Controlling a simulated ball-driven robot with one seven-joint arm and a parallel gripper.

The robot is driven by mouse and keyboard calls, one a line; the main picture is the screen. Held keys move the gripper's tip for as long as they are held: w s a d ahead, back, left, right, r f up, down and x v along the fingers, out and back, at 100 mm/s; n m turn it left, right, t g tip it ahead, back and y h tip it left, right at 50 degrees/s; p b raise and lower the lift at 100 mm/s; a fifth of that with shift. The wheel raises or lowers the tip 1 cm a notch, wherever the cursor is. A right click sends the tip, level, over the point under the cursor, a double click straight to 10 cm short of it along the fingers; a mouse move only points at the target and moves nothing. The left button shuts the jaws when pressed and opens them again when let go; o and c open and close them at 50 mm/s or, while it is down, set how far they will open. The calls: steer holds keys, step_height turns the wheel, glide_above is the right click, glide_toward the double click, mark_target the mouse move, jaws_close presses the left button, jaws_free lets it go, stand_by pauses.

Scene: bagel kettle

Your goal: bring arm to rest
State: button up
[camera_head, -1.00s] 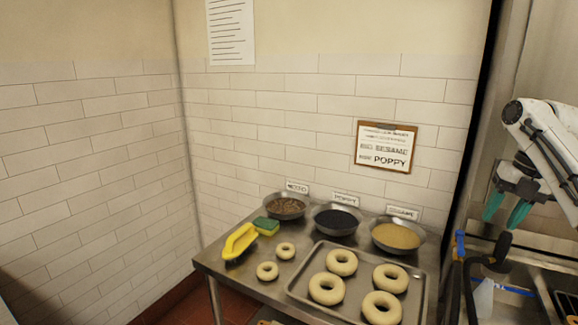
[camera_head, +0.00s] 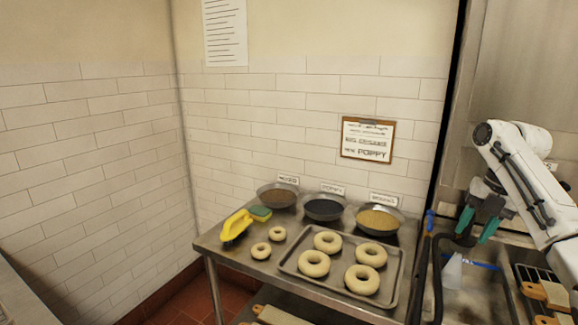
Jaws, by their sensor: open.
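My arm (camera_head: 522,180) is white with dark joints and reaches in from the right edge. It is folded at an elbow near the grey wall panel. My gripper (camera_head: 477,224) has teal fingers that point down with a gap between them. It is open and nothing shows between the fingers. It hangs in front of the area right of the steel table (camera_head: 222,250), apart from the bagels and bowls.
A tray (camera_head: 398,272) with several bagels sits on the table. Behind it stand bowls of seeds, including a dark one (camera_head: 323,208). A blue-handled hose (camera_head: 429,222) is near my gripper.

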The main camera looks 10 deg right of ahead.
steer(key=s+a+f+m+y, duration=0.1)
steer(key=s+a+f+m, duration=0.3)
steer(key=a+f, duration=0.7)
steer(key=s+a+f+m, duration=0.3)
steer(key=a+f+m, duration=0.2)
steer(key=a+f, duration=0.5)
steer(key=s+a+f+m, duration=0.3)
steer(key=s+f+m, duration=0.4)
steer(key=s+f, duration=0.45)
steer(key=s+d+m+h, duration=0.1)
steer(key=s+m, duration=0.5)
steer(key=s, duration=0.6)
steer(key=s+d+m+h, duration=0.2)
steer(key=s+m, duration=0.4)
steer(key=s, duration=0.7)
steer(key=shift+d+m, duration=0.3)
steer(key=shift+d, duration=0.05)
